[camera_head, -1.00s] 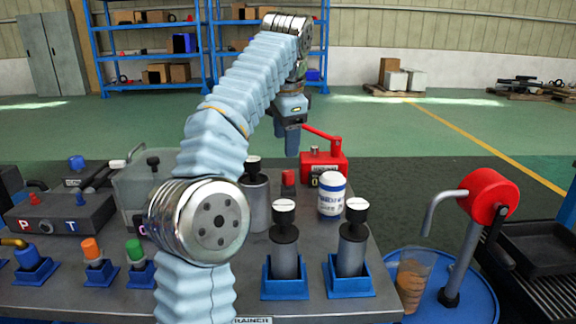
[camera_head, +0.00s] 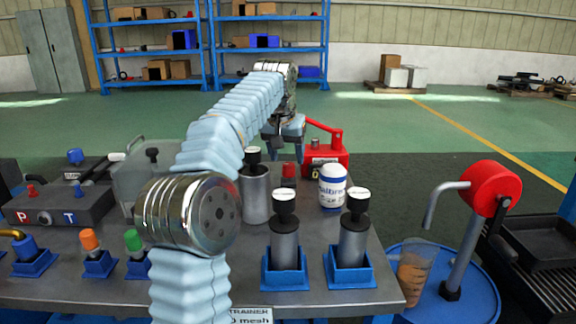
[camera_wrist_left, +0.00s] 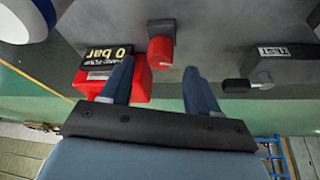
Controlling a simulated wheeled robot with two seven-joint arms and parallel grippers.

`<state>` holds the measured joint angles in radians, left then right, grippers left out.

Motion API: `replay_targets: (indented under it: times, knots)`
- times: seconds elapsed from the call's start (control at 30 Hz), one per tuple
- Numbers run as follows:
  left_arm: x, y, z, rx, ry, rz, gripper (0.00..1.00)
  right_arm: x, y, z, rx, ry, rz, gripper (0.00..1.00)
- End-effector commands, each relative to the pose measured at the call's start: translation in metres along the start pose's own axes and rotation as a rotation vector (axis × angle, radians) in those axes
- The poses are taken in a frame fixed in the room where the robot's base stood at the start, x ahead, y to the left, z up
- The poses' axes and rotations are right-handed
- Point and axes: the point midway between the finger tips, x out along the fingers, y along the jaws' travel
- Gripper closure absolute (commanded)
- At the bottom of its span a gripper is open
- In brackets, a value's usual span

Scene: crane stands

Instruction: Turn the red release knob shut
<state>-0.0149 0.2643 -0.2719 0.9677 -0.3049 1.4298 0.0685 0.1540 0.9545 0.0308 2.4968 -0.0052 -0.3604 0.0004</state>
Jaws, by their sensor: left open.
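The red knob (camera_head: 289,170) stands upright near the back of the grey bench, beside a red hand pump (camera_head: 325,158). In the left wrist view the red knob (camera_wrist_left: 160,52) sits on a small grey block, framed between my fingertips. My left gripper (camera_head: 286,150) is open and empty, pointing down above the back of the bench. In the left wrist view its two blue fingers (camera_wrist_left: 159,66) are spread either side of the knob's line. I cannot tell how far they are above it. My right gripper is not in view.
A white and blue bottle (camera_head: 333,187) stands right of the knob, with black-topped cylinders (camera_head: 352,240) in front. A grey TEST block (camera_wrist_left: 275,65) lies on the other side.

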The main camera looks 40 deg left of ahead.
Motion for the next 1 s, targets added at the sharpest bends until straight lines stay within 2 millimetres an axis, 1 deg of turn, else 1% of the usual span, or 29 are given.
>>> replay_targets:
  times: [0.03, 0.2, 0.33, 0.53, 0.57, 0.9, 1.0]
  knots:
    - [0.010, 0.000, 0.001, 0.000, -0.002, 0.000, 0.39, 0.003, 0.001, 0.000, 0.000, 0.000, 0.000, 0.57]
    - [0.027, 0.000, 0.000, 0.001, 0.000, 0.000, 0.39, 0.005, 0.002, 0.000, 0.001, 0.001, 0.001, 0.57]
    - [0.031, 0.000, 0.000, 0.001, 0.000, 0.000, 0.39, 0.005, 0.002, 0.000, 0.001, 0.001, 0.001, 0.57]
    - [0.031, 0.000, 0.000, 0.002, 0.000, 0.000, 0.39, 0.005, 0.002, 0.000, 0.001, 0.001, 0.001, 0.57]
    - [0.030, 0.000, 0.000, 0.002, 0.000, 0.000, 0.42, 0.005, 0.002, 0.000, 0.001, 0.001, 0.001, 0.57]
    - [0.030, 0.000, 0.000, 0.002, 0.000, 0.001, 0.94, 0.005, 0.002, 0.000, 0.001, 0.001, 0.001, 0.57]
    - [0.030, 0.001, 0.000, 0.000, 0.000, 0.000, 0.95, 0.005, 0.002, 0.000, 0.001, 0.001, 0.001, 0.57]
